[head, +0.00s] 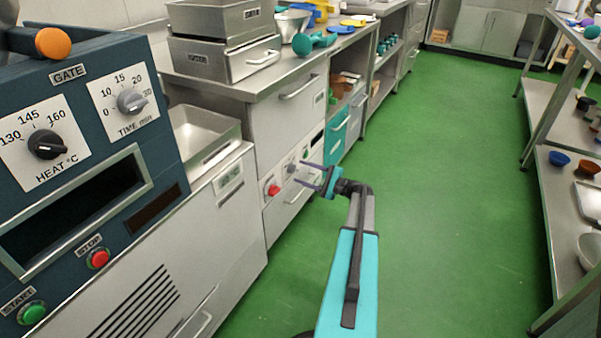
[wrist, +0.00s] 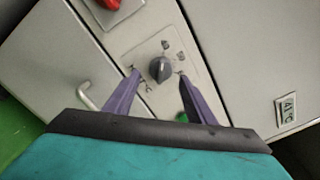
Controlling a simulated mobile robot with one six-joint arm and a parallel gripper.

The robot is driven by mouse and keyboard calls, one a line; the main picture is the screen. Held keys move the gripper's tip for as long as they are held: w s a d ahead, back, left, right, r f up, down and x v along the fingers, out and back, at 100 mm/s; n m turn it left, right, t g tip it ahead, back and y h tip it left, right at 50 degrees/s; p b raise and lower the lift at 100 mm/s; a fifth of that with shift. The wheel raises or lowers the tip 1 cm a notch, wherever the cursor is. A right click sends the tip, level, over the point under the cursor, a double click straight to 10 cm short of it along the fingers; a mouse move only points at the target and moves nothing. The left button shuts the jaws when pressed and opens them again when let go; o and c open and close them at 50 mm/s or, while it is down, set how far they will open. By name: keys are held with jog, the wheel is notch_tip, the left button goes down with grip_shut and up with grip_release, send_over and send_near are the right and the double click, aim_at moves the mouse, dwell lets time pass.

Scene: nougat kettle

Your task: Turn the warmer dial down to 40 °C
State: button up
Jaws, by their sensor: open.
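The warmer dial appears to be the small grey knob (wrist: 160,69) on a light panel (wrist: 140,40) in the wrist view. It also shows small in the head view (head: 291,168), left of my gripper (head: 306,175). In the wrist view my gripper (wrist: 158,77) is open, with one purple finger on either side of the dial. I cannot tell whether the fingers touch it. Its pointer and scale marks are too small to read.
A red knob (wrist: 112,3) and a green button (wrist: 183,117) flank the dial. A drawer handle (wrist: 88,97) is close to one finger. The blue machine (head: 100,60) with HEAT and TIME dials stands at left. The green floor (head: 440,200) is clear.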

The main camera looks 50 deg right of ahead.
jog(key=p+v, duration=0.2)
jog(key=v, duration=0.9)
jog(key=shift+s, duration=0.4)
jog(key=shift+f, duration=0.1)
